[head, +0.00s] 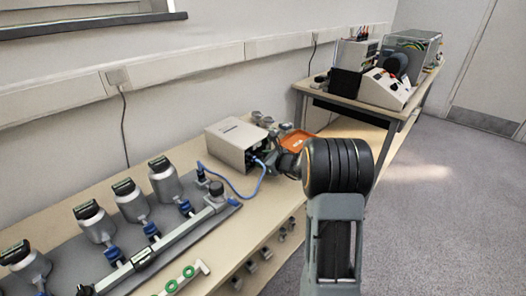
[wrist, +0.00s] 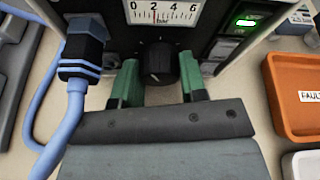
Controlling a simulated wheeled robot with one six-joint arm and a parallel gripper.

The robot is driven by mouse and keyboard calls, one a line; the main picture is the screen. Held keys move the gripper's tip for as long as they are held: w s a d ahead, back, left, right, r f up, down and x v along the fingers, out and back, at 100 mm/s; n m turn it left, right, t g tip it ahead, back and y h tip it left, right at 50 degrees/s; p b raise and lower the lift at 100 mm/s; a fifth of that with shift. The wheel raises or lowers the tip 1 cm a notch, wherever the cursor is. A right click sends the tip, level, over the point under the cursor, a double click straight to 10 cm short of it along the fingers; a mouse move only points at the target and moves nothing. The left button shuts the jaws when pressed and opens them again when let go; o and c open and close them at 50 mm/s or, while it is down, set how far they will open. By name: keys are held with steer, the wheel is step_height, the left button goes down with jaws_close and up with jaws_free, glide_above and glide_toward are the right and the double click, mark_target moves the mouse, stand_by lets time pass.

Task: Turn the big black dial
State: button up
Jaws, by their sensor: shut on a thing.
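The big black dial (wrist: 160,63) is on the front of a boxy instrument (wrist: 215,12), below a white scale marked 0 to 6. My gripper (wrist: 158,74) has green fingertips on either side of the dial in the wrist view, shut on it. A pale mark shows on the dial's face. In the head view, the instrument is the light grey box (head: 236,143) on the bench, and my arm reaches to its front. The dial and fingertips are hidden there behind my wrist.
A blue cable with a plug (wrist: 82,60) is close left of my gripper. An orange bin (wrist: 298,92) stands to the right, and a green-lit switch (wrist: 246,22) is on the instrument. Several grey metal cylinders (head: 165,184) stand on a plate at the left of the bench.

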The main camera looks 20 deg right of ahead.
steer(key=m+y+p, duration=0.1)
steer(key=m+p, duration=0.1)
steer(key=p, duration=0.1)
steer(key=m+g+y+p, duration=0.1)
steer(key=m+p, duration=0.1)
steer(key=p, duration=0.2)
steer(key=shift+d+r+m+y, duration=0.1)
steer(key=shift+r+m+y, duration=0.05)
steer(key=shift+m+y, duration=0.15)
steer(key=m+p, duration=0.1)
steer(key=m+y+p, duration=0.2)
steer(key=m+p, duration=0.1)
steer(key=shift+f, duration=0.25)
steer(key=shift+m, duration=0.3)
steer(key=o, duration=0.6)
steer(key=shift+o, duration=0.2)
steer(key=shift+d, duration=0.1)
steer(key=v, duration=1.3)
steer(key=shift+s+d, duration=0.15)
steer(key=shift+d, duration=0.15)
steer(key=shift+o, duration=0.2)
